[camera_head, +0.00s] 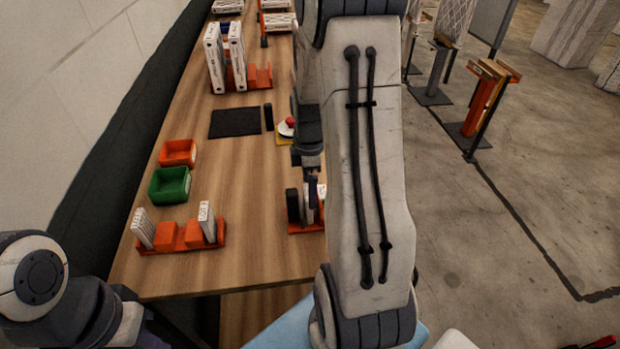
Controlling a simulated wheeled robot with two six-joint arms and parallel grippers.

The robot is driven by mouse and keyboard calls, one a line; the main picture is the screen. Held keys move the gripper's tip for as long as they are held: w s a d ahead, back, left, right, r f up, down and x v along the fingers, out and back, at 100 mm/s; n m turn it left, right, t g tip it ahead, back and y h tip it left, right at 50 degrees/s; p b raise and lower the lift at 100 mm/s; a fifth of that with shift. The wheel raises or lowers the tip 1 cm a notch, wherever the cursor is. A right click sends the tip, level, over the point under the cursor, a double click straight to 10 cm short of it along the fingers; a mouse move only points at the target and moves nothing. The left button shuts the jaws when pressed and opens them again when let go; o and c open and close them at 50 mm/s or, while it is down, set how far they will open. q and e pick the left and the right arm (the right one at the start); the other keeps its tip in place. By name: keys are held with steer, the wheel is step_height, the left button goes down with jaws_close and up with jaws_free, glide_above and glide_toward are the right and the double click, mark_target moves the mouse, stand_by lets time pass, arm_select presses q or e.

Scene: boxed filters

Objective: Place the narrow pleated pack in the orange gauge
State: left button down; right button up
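A low orange fixture (181,237) stands near the front left of the table, with a white pleated pack (144,228) leaning at its left end and another narrow white pack (207,221) at its right end. A second orange fixture (305,228) stands to the right, partly hidden by my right arm. It holds a dark upright piece (292,206) and a white piece beside it. I cannot tell which fixture is the gauge. My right gripper (312,190) points down over the second fixture; its fingers are too small and covered to read. My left gripper is out of view.
A green bin (169,185) and an orange bin (178,153) sit along the left edge. Behind are a black mat (235,122), a red button (289,122), and tall white boxes (214,58) in an orange rack. The table's middle is clear.

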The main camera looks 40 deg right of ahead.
steer(key=shift+r, duration=1.8)
steer(key=shift+a, duration=0.25)
steer(key=s+a+r+m, duration=0.1)
steer(key=s+a+r, duration=0.1)
steer(key=a, duration=0.9)
steer(key=s+a+r+m, duration=0.1)
steer(key=s+a+r, duration=0.15)
steer(key=a, duration=0.75)
steer(key=s+a+r+m+y, duration=0.1)
steer(key=s+a+m, duration=0.1)
steer(key=s+a, duration=0.7)
steer(key=s, duration=0.2)
steer(key=shift+s+a+r+m, duration=0.15)
steer(key=shift+s+r+m, duration=0.15)
steer(key=shift+s+r, duration=0.1)
